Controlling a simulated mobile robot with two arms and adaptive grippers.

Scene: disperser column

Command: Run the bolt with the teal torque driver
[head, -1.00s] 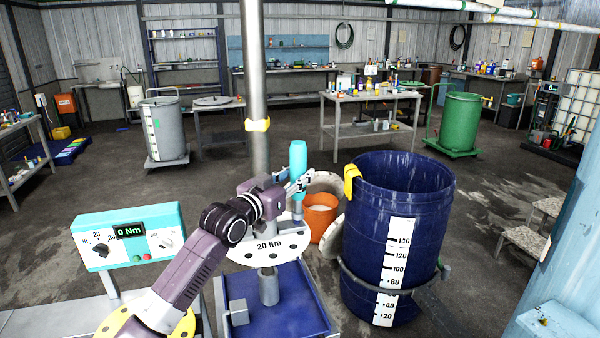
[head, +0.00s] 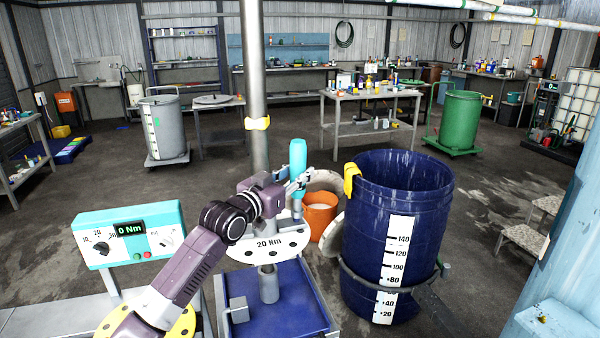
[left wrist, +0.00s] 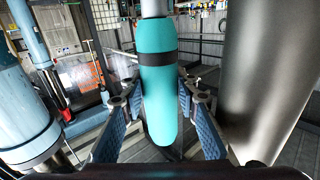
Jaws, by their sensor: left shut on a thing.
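The teal torque driver (head: 298,158) stands upright above the round white plate (head: 270,249) marked 20 Nm. My left gripper (head: 298,184) is shut on the driver. In the left wrist view the driver (left wrist: 158,85) sits between the two blue-padded fingers of my left gripper (left wrist: 157,118), with a dark band around its body. The driver's lower end is partly hidden by my gripper in the head view. The bolt cannot be made out. My right gripper is not in view.
A teal control box (head: 127,235) reading 0 Nm stands at the left. A steel column (head: 254,80) rises behind the plate. A large blue drum (head: 370,250) stands close on the right, with an orange bucket (head: 318,216) behind the plate.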

